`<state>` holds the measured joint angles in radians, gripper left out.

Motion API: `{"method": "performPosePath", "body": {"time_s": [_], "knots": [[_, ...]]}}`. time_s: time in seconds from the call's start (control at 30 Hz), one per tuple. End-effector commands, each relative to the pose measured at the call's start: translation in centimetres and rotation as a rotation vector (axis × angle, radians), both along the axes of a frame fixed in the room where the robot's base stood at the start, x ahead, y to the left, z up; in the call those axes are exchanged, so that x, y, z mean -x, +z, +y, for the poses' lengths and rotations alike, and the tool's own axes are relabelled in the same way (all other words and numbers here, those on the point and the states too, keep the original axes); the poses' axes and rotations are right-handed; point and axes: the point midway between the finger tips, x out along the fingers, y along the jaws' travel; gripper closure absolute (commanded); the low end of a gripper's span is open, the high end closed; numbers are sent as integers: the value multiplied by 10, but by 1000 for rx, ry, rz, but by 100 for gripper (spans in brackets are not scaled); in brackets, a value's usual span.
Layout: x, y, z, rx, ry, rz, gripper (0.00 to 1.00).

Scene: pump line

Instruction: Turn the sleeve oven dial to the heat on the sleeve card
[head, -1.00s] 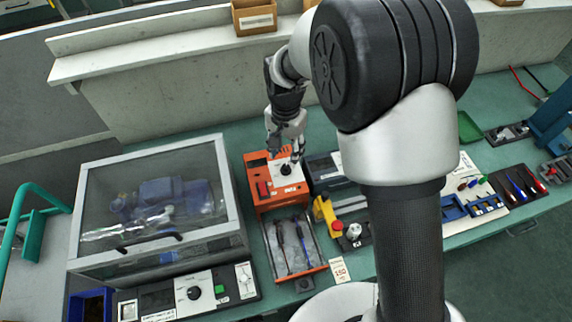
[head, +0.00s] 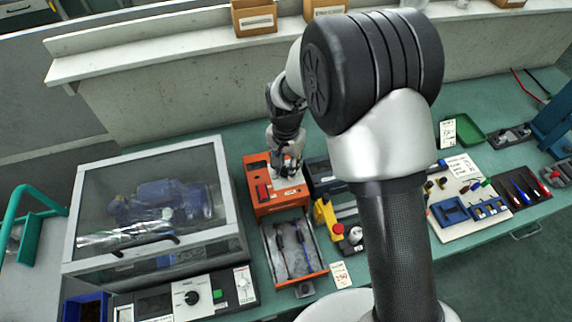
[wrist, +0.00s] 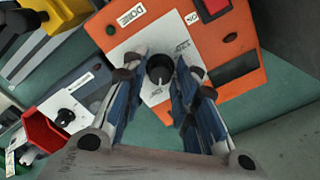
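The orange oven unit (head: 257,196) stands on the green bench, with a white dial plate on top. In the wrist view its black dial knob (wrist: 159,70) shows on that white plate, with a white pointer mark towards the bottom of the picture. My gripper (head: 288,172) is over the plate and hides the dial in the head view. In the wrist view its two blue-padded fingers (wrist: 162,78) stand open on either side of the knob, with gaps visible. A small white card (head: 340,274) with red figures, too small to read surely, stands by the drawer.
An open drawer (head: 325,262) in front of the orange unit holds tools. A glass-lidded cabinet (head: 70,235) stands left, with its own dial (head: 191,297). A yellow and red device (head: 327,215) is close on the right. A concrete wall (head: 180,100) stands behind.

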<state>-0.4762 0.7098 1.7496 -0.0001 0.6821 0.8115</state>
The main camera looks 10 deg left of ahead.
Motion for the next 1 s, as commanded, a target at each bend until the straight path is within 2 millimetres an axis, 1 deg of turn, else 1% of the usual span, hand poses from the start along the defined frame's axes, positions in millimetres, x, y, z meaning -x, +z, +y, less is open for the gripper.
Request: {"method": "performPosePath", "body": {"time_s": [0.03,0.3,0.37,0.67,0.87,1.0], "knots": [[0,0,0,0,0,0,79],[0,0,0,0,0,0,97],[0,0,0,0,0,0,100],[-1,0,0,-1,23,-1,100],[-1,1,0,0,112,-1,100],[0,1,0,0,217,0,100]]}}
